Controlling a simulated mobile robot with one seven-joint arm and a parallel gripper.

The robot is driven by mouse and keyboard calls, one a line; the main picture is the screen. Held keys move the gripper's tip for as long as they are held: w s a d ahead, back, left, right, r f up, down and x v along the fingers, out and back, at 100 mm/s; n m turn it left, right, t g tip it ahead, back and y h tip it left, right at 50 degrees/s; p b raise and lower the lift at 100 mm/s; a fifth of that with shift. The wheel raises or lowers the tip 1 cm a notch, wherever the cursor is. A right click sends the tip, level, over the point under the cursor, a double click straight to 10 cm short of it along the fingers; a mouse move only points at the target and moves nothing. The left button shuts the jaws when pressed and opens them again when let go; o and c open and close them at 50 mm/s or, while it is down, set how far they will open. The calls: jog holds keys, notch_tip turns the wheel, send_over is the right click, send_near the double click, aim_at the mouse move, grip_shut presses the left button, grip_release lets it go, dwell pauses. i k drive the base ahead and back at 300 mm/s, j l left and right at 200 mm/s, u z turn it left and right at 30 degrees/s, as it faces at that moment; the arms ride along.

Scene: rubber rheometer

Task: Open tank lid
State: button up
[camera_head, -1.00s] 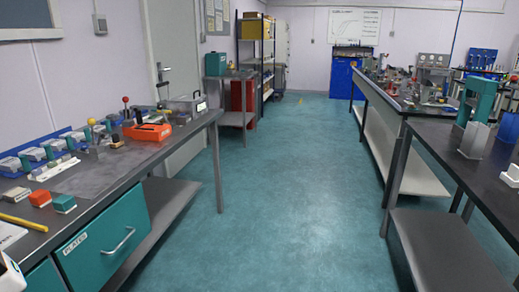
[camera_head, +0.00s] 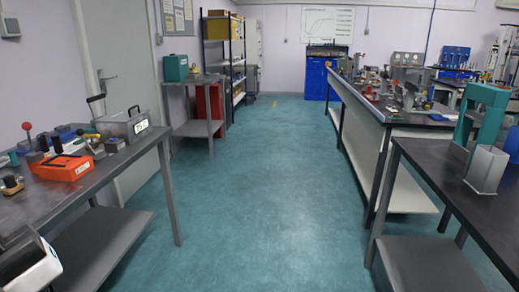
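A grey metal box with a lit display on its front, probably the tank (camera_head: 124,123), stands at the far end of the left bench. A white and dark part of my own arm shows at the lower left corner, well short of the box. My gripper's fingers are not visible.
The left bench (camera_head: 95,180) also holds an orange device (camera_head: 62,168) and a red-knobbed lever (camera_head: 27,127) in front of the box. The right bench (camera_head: 455,185) bears a teal press (camera_head: 485,115). The floor aisle (camera_head: 265,190) between is clear.

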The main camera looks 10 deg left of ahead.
aim_at(122, 116)
jog(key=i+l+u, duration=0.1)
jog(key=i+u, duration=0.15)
jog(key=i, duration=0.3)
jog(key=i+l+u, duration=0.2)
jog(key=i, duration=0.35)
jog(key=i+l+u, duration=0.2)
jog(key=i+u, duration=0.2)
jog(key=i+l+u, duration=0.3)
jog(key=u, duration=0.15)
jog(key=i, duration=0.05)
